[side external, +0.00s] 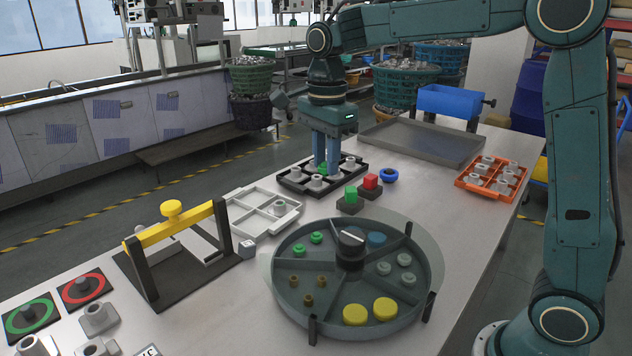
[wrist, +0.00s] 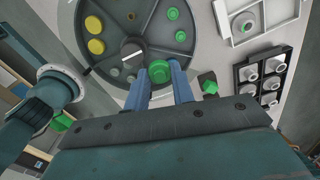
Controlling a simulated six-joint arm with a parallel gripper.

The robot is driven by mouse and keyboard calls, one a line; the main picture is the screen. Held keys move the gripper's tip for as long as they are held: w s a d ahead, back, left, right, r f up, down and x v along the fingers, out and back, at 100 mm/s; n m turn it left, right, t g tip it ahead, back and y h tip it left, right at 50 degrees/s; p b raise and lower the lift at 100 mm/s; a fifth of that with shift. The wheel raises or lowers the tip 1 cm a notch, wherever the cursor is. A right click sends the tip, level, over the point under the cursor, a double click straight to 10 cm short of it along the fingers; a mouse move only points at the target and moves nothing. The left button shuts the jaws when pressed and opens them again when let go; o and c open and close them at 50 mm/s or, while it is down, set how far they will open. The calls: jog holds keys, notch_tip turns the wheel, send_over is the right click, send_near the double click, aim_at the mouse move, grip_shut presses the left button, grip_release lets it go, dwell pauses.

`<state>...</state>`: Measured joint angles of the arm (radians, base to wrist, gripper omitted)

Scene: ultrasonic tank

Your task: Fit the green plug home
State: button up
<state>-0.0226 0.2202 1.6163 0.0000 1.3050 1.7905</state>
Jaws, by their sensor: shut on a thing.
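My gripper (side external: 324,168) points down at the black tray (side external: 283,181) in the side view. It is shut on a green plug (side external: 322,168), which also shows between the fingertips (wrist: 160,75) in the wrist view as a round green plug (wrist: 159,70). The black tray holds several grey round fittings (side external: 316,182). Two more green plugs (side external: 316,238) lie in the round divided tray (side external: 277,275). In the wrist view one fitting (wrist: 243,22) in the white tray has a green centre.
A yellow-barred frame (side external: 172,225) stands left. An orange tray (side external: 490,175) and an empty metal tray (side external: 425,142) lie right and behind.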

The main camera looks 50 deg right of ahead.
jog(key=w+d+f, duration=0.3)
jog(key=w+f, duration=0.2)
jog(key=w, duration=0.5)
jog(key=w+d+f, duration=0.4)
jog(key=w+f, duration=0.2)
jog(key=w, duration=0.5)
jog(key=shift+w+d, duration=0.2)
jog(key=shift+w, duration=0.1)
jog(key=shift+f, duration=0.3)
jog(key=shift+f, duration=3)
jog(key=shift+f, duration=0.75)
dwell(1.6)
